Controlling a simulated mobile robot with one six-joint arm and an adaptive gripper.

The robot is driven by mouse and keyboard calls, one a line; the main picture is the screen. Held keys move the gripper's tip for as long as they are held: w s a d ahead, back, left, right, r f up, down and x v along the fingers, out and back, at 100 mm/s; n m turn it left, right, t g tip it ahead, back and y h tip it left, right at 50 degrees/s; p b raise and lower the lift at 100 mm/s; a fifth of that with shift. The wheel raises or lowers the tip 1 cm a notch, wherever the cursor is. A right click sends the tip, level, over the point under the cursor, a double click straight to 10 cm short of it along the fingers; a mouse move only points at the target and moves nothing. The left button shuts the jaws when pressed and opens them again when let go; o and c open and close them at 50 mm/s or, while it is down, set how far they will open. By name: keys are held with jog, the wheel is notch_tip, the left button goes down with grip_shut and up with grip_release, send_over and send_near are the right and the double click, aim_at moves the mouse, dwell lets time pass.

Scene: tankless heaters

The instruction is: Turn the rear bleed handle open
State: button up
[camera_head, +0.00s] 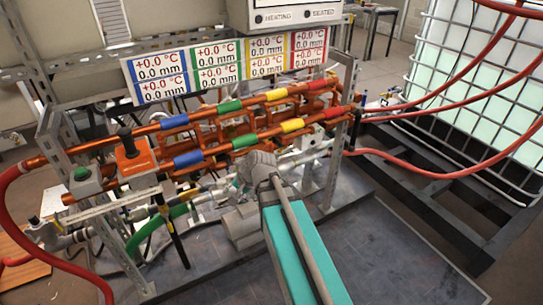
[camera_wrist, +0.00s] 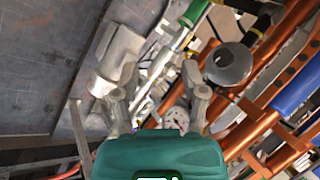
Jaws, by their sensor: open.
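My gripper (camera_head: 258,168) is at the low middle of the pipe rack in the head view, at the end of my teal arm. In the wrist view my gripper (camera_wrist: 160,76) has its two fingers spread apart, with nothing seen held between them. Silver pipes and fittings lie beyond the fingers. I cannot tell for sure which part is the rear bleed handle. A black and yellow handle (camera_wrist: 257,26) shows at the upper right of the wrist view, near a round grey part (camera_wrist: 229,64), apart from the fingers.
Copper pipes (camera_head: 320,99) with coloured bands run across the rack above my gripper. Red hoses (camera_head: 420,170) cross the right side. Dark floor is clear in front.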

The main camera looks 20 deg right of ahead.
jog(key=w+d+f+m+t+y+b, duration=0.2)
jog(key=w+d+f+m+t+b, duration=0.15)
jog(key=w+m+b, duration=0.25)
jog(key=m+t+h+b, duration=0.5)
jog(key=m+t+b, duration=0.5)
jog(key=m+b, duration=0.8)
send_near(272, 148)
jog(key=s+m+p, duration=0.3)
jog(key=shift+d+r, duration=0.15)
jog(key=shift+d, duration=0.05)
jog(key=shift+w, duration=0.2)
jog(key=w, duration=0.9)
jog(key=w+a, duration=0.1)
jog(key=w, duration=0.3)
jog(key=shift+w, duration=0.25)
grip_shut()
